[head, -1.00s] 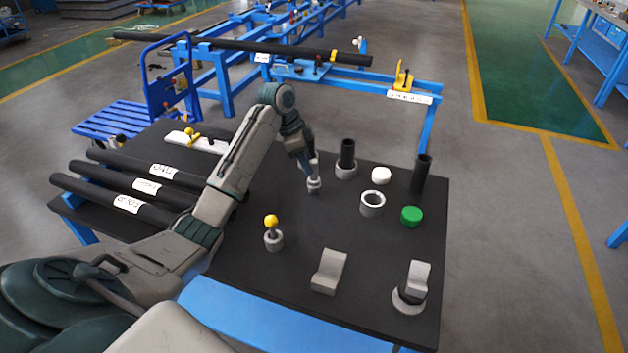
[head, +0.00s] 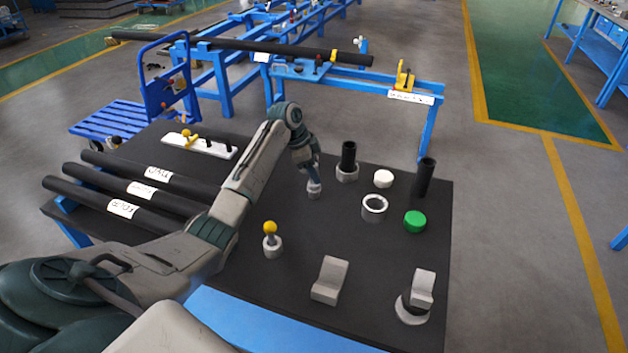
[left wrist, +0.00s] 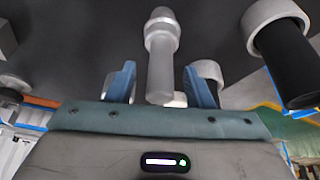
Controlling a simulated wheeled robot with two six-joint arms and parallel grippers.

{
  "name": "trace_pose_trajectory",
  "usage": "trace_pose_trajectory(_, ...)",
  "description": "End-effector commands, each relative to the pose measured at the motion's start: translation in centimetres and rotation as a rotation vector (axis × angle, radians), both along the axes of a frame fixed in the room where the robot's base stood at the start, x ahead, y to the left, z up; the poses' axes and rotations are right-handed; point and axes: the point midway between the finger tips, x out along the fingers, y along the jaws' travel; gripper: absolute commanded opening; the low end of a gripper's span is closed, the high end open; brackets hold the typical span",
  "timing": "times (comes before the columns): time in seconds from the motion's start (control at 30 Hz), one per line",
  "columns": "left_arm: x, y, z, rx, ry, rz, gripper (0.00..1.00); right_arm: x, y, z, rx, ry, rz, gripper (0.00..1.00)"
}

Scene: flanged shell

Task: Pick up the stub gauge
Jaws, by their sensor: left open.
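The stub gauge, a grey stepped post (head: 314,189), stands on the black table top, its lower part showing below my left gripper in the head view. In the left wrist view the gauge (left wrist: 160,72) has a thin smooth stem pointing towards the gripper and a wider collar at its far end. My left gripper (head: 313,176) is over the gauge. Its two blue fingers (left wrist: 161,84) are open, one on each side of the stem with gaps showing. My right gripper is not in view.
A socket with a black tube (head: 348,157) stands close behind to the right. Also near are a white cap (head: 383,178), a grey ring (head: 374,208), a green cap (head: 414,222) and a yellow-knobbed piece (head: 271,240). Black bars (head: 143,190) lie left. Table in front of the gauge is clear.

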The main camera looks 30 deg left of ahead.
Motion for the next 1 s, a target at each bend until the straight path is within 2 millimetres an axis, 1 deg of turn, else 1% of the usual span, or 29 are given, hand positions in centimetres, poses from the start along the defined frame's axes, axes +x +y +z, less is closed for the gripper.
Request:
trace_pose_trajectory(0.03, 0.1, -0.3, -0.5, -0.002, 0.003, 0.000, 0.47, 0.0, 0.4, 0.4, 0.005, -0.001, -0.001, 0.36)
trace_pose_trajectory(0.13, 0.3, -0.5, -1.3, 0.000, 0.000, 0.000, 0.47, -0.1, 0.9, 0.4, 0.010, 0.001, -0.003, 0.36)
trace_pose_trajectory(0.37, 0.3, -0.5, -1.5, 0.001, -0.001, -0.001, 0.47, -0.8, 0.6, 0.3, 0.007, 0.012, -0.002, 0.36)
trace_pose_trajectory(0.4, 0.3, -0.5, -1.5, 0.001, -0.001, -0.001, 0.43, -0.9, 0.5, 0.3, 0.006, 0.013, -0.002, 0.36)
trace_pose_trajectory(0.47, 0.3, -0.5, -1.5, 0.001, -0.001, -0.001, 0.32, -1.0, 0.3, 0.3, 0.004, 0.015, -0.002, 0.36)
trace_pose_trajectory(0.5, 0.3, -0.5, -1.5, 0.001, -0.001, -0.001, 0.24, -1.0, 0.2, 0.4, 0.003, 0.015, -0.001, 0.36)
trace_pose_trajectory(0.57, 0.3, -0.5, -1.5, 0.001, -0.001, 0.000, 0.12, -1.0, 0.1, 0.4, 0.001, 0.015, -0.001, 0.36)
trace_pose_trajectory(0.6, 0.3, -0.5, -1.5, 0.001, -0.001, 0.000, 0.04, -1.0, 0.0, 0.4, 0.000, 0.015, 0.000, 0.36)
trace_pose_trajectory(0.63, 0.3, -0.5, -1.5, 0.001, -0.001, 0.000, 0.00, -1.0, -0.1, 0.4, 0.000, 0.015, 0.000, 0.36)
trace_pose_trajectory(1.0, 0.4, -0.5, -1.3, 0.001, -0.003, 0.000, 0.00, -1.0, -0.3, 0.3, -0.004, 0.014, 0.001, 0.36)
